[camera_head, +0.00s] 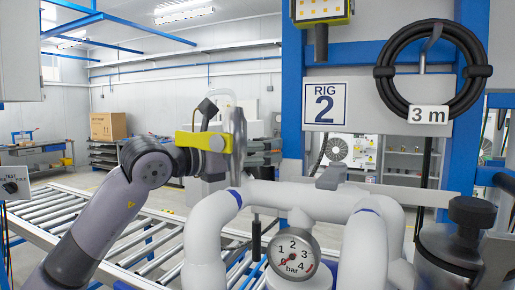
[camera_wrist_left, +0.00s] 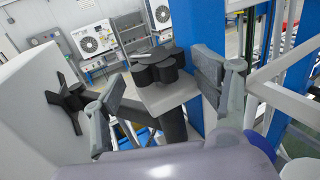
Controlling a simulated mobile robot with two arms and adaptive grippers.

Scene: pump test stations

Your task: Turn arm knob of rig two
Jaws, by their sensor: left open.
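In the left wrist view, a black lobed knob (camera_wrist_left: 156,68) sits on top of a grey block on a dark post. It shows between the two spread fingers of my left gripper (camera_wrist_left: 162,88), and neither finger is clearly touching it. A second black star-shaped knob (camera_wrist_left: 68,103) is on a pale panel, left of the fingers. My right gripper is not in view.
White pipes (camera_head: 272,195) and a pressure gauge (camera_head: 294,254) are below the gripper. A black hose coil (camera_head: 430,70) hangs beside the sign. A black cap (camera_head: 472,213) tops a grey cylinder at the right. A roller conveyor (camera_head: 110,222) runs behind my left arm.

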